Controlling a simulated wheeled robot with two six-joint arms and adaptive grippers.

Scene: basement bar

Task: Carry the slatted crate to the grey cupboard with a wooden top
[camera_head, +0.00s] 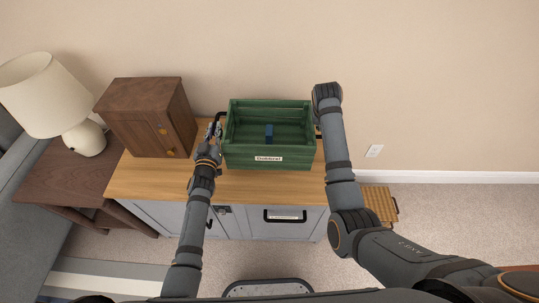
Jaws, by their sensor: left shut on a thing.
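The green slatted crate (268,158) is over the wooden top (150,181) of the grey cupboard (246,219), upright and towards its right end. Whether its bottom touches the top is hard to tell from above.
A brown wooden cabinet (150,118) stands on the left of the wooden top. A cream lamp (45,98) stands on a dark side table (75,178) further left. A slatted wooden thing (378,204) is on the floor at the right. The wall is close behind.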

